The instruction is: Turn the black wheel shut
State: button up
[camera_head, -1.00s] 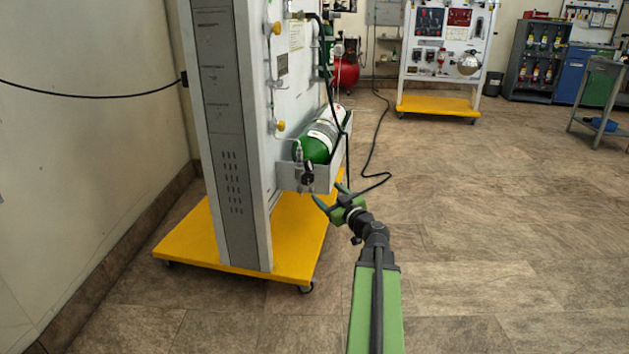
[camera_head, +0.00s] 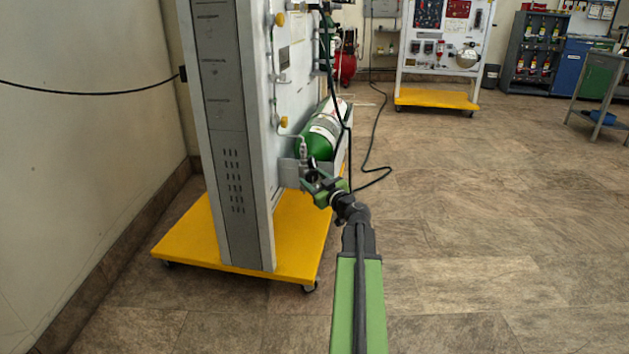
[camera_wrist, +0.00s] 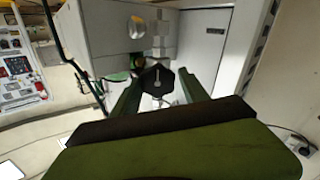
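The black wheel (camera_wrist: 157,82) shows in the wrist view as a dark knob with a pale mark on its face. My gripper (camera_wrist: 159,74) is open, with one green finger on each side of the wheel. I cannot tell whether the fingers touch it. In the head view my gripper (camera_head: 314,180) is at the front end of the green oxygen cylinder (camera_head: 322,138), which lies tilted in a grey tray on the trainer. The wheel is small and mostly hidden behind my gripper there.
The trainer's grey panel (camera_head: 222,130) stands on a yellow wheeled base (camera_head: 185,240). Thin pipes with yellow knobs (camera_head: 283,122) run down the panel above the cylinder. A black hose (camera_head: 368,165) hangs and trails on the floor.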

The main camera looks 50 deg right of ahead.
jog(key=shift+s+d, duration=0.1)
jog(key=shift+d, duration=0.05)
jog(key=c, duration=0.9)
jog(key=shift+a, duration=0.2)
jog(key=shift+c, duration=0.2)
jog(key=shift+d, duration=0.15)
